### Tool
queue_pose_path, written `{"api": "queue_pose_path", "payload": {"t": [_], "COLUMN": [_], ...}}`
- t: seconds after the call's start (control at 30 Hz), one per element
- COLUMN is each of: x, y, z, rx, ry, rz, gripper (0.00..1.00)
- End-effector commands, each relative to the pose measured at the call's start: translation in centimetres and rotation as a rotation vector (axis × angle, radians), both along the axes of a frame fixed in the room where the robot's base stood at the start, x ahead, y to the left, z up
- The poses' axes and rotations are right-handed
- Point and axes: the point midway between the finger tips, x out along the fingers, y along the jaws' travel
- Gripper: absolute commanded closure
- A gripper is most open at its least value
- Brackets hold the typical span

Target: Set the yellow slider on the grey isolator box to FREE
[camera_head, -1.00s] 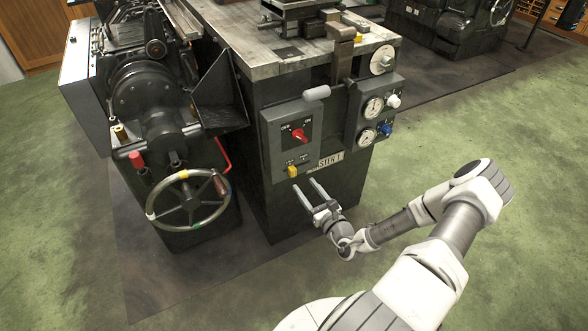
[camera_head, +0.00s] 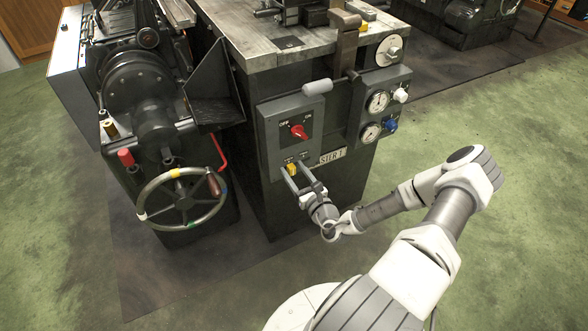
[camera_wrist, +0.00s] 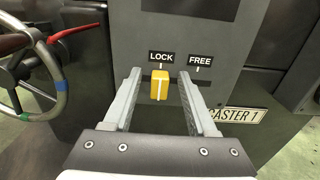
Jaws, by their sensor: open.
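The grey isolator box (camera_head: 290,133) is on the front of the dark machine cabinet, with a red rotary knob (camera_head: 298,131) on its upper part. The yellow slider (camera_wrist: 159,85) is low on the box, under the LOCK label (camera_wrist: 161,57) and left of the FREE label (camera_wrist: 200,62). In the head view the slider (camera_head: 291,168) is partly covered by the fingers. My gripper (camera_wrist: 160,82) is open, with one finger on each side of the slider. I see gaps between the slider and both fingers; the right gap is wider at the base.
A handwheel (camera_head: 182,199) with coloured marks and a red lever (camera_head: 217,153) stand to the left. Gauges (camera_head: 379,101) and blue and white knobs are on the panel to the right. The floor in front is clear.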

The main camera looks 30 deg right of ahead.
Motion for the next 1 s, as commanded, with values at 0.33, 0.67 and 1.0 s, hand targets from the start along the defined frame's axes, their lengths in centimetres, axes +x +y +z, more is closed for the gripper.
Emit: {"api": "queue_pose_path", "payload": {"t": [0.33,0.67,1.0], "x": [0.02,0.02,0.02], "y": [0.02,0.02,0.04], "z": [0.01,0.01,0.01], "rx": [0.000,0.000,0.000], "ry": [0.000,0.000,0.000], "rz": [0.000,0.000,0.000], "gripper": [0.55,1.00,1.00]}}
